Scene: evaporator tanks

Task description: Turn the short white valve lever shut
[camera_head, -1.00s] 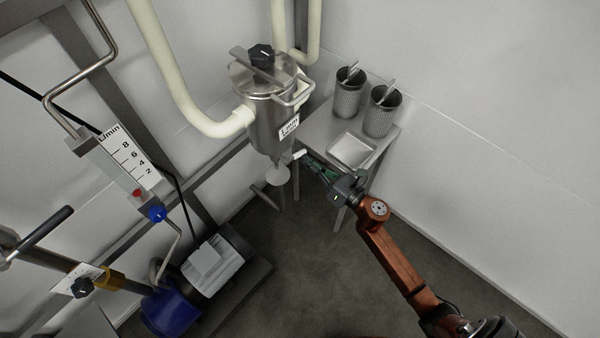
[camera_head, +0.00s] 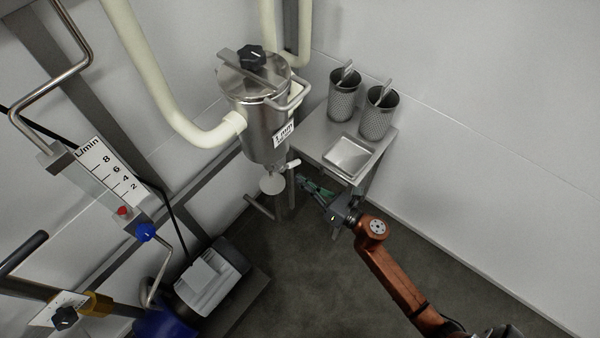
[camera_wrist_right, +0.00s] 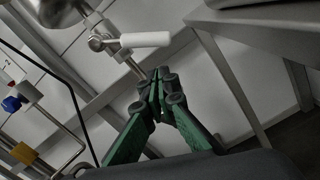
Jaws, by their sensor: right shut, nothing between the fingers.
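The short white valve lever (camera_head: 293,163) sticks out to the right from the valve under the steel tank (camera_head: 262,118) in the head view. In the right wrist view the lever (camera_wrist_right: 146,39) lies sideways, its white grip pointing right from the metal valve body (camera_wrist_right: 100,38). My right gripper (camera_head: 299,179) is just below and right of the lever, apart from it. In the wrist view its green fingers (camera_wrist_right: 160,84) are shut together and empty, below the lever grip. My left gripper is not in view.
A steel side table (camera_head: 312,140) stands right of the tank, bearing a square tray (camera_head: 349,157) and two perforated baskets (camera_head: 343,98) (camera_head: 378,115). A pump (camera_head: 210,279) and a flow meter (camera_head: 109,167) are at left.

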